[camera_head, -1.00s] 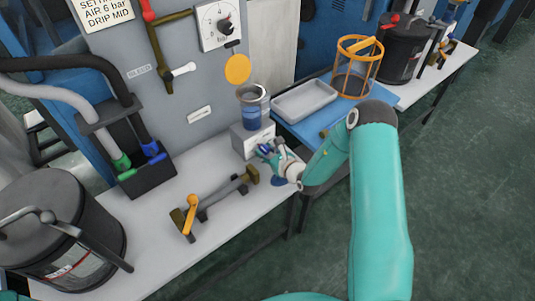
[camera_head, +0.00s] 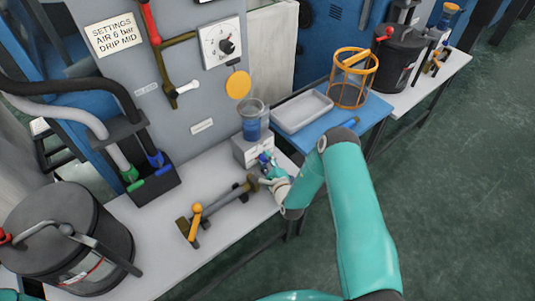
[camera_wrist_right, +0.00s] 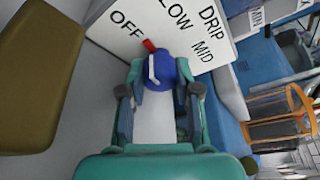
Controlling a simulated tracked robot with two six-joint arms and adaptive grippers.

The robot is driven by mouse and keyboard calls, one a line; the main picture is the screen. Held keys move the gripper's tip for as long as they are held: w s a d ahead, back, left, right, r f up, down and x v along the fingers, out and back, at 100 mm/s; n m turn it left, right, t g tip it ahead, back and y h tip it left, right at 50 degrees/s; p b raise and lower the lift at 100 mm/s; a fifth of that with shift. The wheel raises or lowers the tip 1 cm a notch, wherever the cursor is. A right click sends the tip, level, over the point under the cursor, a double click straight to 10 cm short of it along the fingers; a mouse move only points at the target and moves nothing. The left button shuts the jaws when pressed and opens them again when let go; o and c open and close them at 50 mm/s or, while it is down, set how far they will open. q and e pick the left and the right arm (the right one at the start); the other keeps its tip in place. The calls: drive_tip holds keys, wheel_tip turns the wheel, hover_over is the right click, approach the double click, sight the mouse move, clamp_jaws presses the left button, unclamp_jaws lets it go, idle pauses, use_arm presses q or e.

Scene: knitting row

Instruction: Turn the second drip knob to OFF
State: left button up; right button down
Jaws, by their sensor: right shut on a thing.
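The drip knob (camera_wrist_right: 160,70) is blue with a red pointer tip, on the front of a white box (camera_head: 252,150). The box panel (camera_wrist_right: 205,45) in the right wrist view carries the words DRIP, OFF, LOW and MID. The red tip points between OFF and LOW. My right gripper (camera_wrist_right: 163,78) is shut on the knob, one finger on each side. In the head view the right gripper (camera_head: 267,163) is at the box front, and the knob is small and partly hidden. My left gripper is not in view.
A glass cup with blue liquid (camera_head: 251,122) stands on the box. A brown-ended bar fixture (camera_head: 228,198) lies close in front of the gripper. A grey tray (camera_head: 301,111) and an orange-framed basket (camera_head: 353,78) stand behind right. A dark pot (camera_head: 65,235) is at left.

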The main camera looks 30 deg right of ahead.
drive_tip(key=shift+s+f+n+p, duration=0.2)
drive_tip(key=shift+n+p, duration=0.3)
drive_tip(key=shift+n, duration=0.1)
drive_tip(key=c, duration=1.1)
unclamp_jaws()
drive_tip(key=shift+w, duration=0.1)
drive_tip(key=shift+r, duration=0.1)
drive_tip(key=v, duration=1.2)
drive_tip(key=shift+a+f, duration=0.2)
drive_tip(key=shift+f, duration=0.1)
drive_tip(key=shift+w, duration=0.1)
